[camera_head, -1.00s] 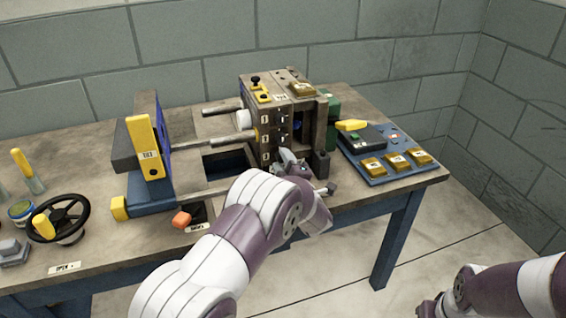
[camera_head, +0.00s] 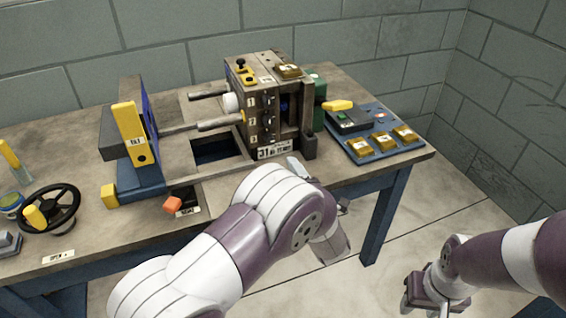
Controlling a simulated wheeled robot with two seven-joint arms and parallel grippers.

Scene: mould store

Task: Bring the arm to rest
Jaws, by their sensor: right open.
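My left arm comes in from the lower left and bends in front of the bench. Its gripper (camera_head: 322,188) is mostly hidden behind my own arm; only small grey parts show near the bench's front edge, so its jaws cannot be read. It appears apart from the mould machine (camera_head: 292,118), whose number plate (camera_head: 275,150) is visible. My right arm comes in from the right edge. Its gripper (camera_head: 432,303) is open, points down and hangs over the floor at the lower right, with nothing seen in it. Its fingertips are partly cut off by the bottom edge.
Open floor (camera_head: 400,245) lies right of the bench. Block walls close the back and right.

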